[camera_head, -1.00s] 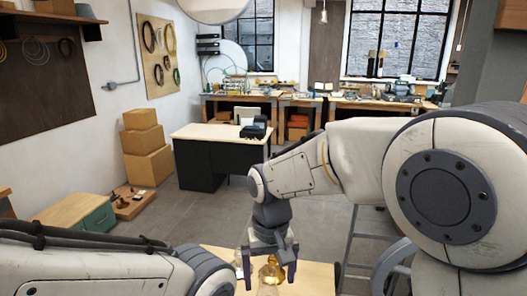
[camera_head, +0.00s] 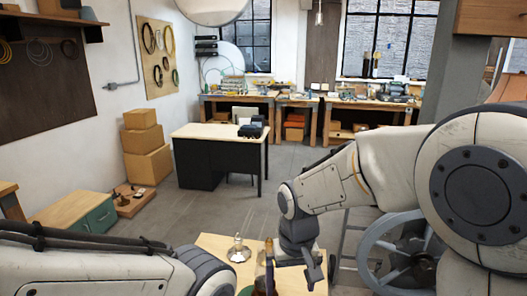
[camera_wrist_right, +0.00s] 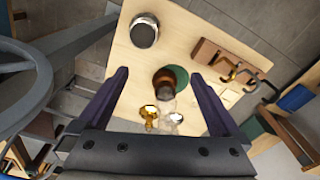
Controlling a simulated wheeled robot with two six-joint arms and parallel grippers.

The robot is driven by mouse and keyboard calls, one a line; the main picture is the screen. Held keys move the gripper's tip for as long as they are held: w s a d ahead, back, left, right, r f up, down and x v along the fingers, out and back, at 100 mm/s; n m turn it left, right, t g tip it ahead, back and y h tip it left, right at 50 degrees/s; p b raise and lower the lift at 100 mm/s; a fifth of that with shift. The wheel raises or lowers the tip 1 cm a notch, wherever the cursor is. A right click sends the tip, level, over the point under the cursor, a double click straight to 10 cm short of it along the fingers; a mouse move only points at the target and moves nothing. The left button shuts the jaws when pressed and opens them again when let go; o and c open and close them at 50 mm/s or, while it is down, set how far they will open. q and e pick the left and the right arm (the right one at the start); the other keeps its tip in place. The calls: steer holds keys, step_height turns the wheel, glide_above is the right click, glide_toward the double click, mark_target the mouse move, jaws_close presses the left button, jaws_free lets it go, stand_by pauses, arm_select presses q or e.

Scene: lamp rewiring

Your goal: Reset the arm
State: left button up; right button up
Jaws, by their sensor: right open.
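My right gripper (camera_head: 300,272) hangs over the small wooden table (camera_head: 212,246) at the bottom of the head view. In the right wrist view my right gripper (camera_wrist_right: 159,74) has its two fingers wide apart with nothing between them. Beyond and below them, a brown glass piece (camera_wrist_right: 165,78) stands by a green disc (camera_wrist_right: 180,74). A gold fitting (camera_wrist_right: 149,113) and a clear glass piece (camera_wrist_right: 175,118) lie nearer the palm. My left arm enters at the lower left of the head view, its gripper out of frame.
A round silver-rimmed piece (camera_wrist_right: 144,32) and a wooden block with hooks (camera_wrist_right: 225,62) are also on the table. A grey spoked wheel (camera_head: 395,245) stands right of it. Open floor (camera_head: 225,212) lies behind, before a black desk (camera_head: 205,165).

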steer(key=s+d+f+m+t, duration=0.1)
steer(key=s+d+f, duration=0.15)
steer(key=d, duration=0.35)
steer(key=s+d+f+m+t, duration=0.1)
steer(key=s+d+f, duration=0.15)
steer(key=d, duration=0.45)
steer(key=s+a+r+n+g+b, duration=0.2)
steer(key=s+a+n, duration=0.5)
steer(key=s+a, duration=0.6)
steer(key=shift+s+a+r+n+g+y+b, duration=0.3)
steer(key=shift+s+a+r+g+y, duration=0.1)
steer(key=shift+a+r, duration=0.25)
steer(key=shift+d, duration=0.1)
